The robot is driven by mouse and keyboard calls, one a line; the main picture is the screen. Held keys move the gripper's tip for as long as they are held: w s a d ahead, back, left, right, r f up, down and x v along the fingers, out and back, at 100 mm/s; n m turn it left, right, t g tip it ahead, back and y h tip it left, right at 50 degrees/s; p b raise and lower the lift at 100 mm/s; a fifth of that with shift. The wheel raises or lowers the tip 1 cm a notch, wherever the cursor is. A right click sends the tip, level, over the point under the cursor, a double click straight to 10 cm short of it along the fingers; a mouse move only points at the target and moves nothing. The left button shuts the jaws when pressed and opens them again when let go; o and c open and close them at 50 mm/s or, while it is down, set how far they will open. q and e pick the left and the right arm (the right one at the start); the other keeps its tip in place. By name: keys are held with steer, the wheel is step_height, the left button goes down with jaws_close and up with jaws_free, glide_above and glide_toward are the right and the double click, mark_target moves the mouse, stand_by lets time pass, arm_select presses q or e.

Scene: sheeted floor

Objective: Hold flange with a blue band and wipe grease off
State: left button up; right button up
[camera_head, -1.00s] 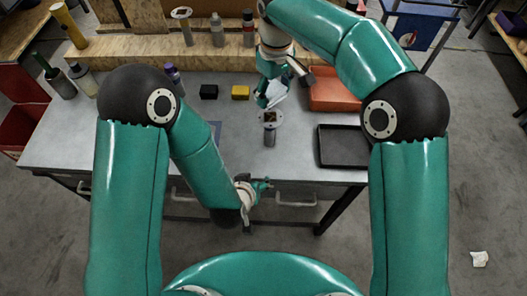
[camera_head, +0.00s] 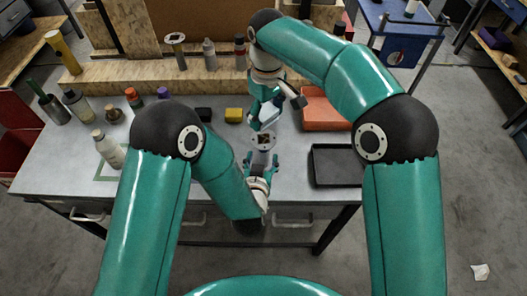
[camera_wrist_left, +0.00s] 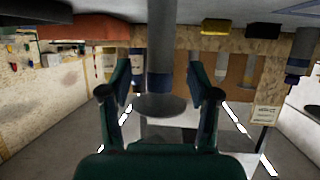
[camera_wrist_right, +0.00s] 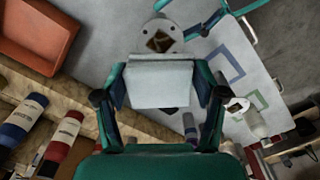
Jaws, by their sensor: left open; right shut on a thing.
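A grey flange (camera_head: 263,142) stands upright on the bench, its round disc on top with a dark brown patch. In the left wrist view its stem (camera_wrist_left: 159,45) has a blue band near the disc. My left gripper (camera_head: 262,163) is open, with its fingers on either side of the stem and no clear contact. It also shows in the left wrist view (camera_wrist_left: 158,90). My right gripper (camera_head: 262,113) is shut on a pale cloth (camera_wrist_right: 160,82) just behind the flange. In the right wrist view the disc (camera_wrist_right: 160,38) lies just beyond the cloth.
A black tray (camera_head: 337,182) and an orange bin (camera_head: 325,112) stand to the right. Black and yellow blocks (camera_head: 234,115) lie behind left. Bottles (camera_head: 108,150) stand at the left. A second flange-like piece (camera_head: 175,38) stands on the wooden shelf (camera_head: 150,72).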

mark_target(263, 155)
arm_select(q)
steer(key=shift+x, duration=2.25)
jaws_close()
